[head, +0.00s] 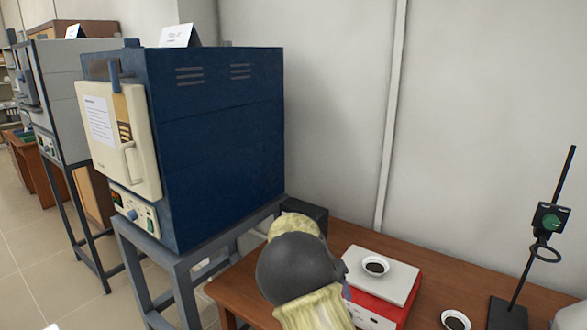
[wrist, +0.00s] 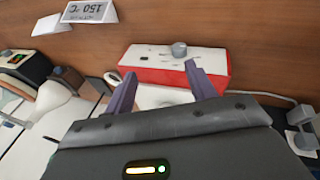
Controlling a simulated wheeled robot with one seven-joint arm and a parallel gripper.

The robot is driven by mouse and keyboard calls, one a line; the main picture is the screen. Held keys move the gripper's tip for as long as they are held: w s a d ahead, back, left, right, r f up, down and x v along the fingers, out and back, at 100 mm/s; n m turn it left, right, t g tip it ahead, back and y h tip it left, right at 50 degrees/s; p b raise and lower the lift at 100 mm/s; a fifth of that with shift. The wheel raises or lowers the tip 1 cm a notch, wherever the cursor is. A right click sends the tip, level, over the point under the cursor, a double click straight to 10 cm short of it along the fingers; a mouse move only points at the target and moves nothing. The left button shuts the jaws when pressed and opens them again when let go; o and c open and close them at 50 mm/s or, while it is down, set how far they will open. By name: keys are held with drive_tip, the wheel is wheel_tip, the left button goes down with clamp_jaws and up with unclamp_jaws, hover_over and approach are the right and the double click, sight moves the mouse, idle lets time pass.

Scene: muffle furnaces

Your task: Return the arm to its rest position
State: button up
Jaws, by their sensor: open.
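My gripper (wrist: 160,70) is open in the wrist view. Its two purple-grey fingers stand apart, and I see nothing held between them. A red and white device (wrist: 150,68) with a grey knob lies beyond the fingertips. In the head view, my grey and pale yellow arm (head: 300,268) reaches over the wooden bench, just left of a red device with a white top (head: 400,282). The fingers are mostly hidden behind the arm there. A small white dish with dark contents (head: 375,266) sits on that white top.
A blue furnace (head: 215,130) with a shut cream door (head: 118,140) stands on a grey metal stand left of the arm. A second dish (head: 455,320) and a rod stand (head: 520,275) are on the bench's right. A 150 °C card (wrist: 90,11) shows in the wrist view.

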drive_tip(key=s+d+r+n+y+p, duration=0.1)
drive_tip(key=s+r+n, duration=0.1)
drive_tip(key=s, duration=0.6)
drive_tip(key=s+d+r+n+t+y+p, duration=0.1)
drive_tip(key=s+d+r+n+y+p, duration=0.1)
drive_tip(key=s, duration=0.7)
drive_tip(key=s+d+r+n+t+y+p, duration=0.1)
drive_tip(key=s+r, duration=0.3)
drive_tip(key=s, duration=0.4)
drive_tip(key=shift+s+d+r+n+y+p, duration=0.15)
drive_tip(key=shift+s+r+n+y+p, duration=0.2)
drive_tip(key=shift+p, duration=0.35)
drive_tip(key=shift+f, duration=0.1)
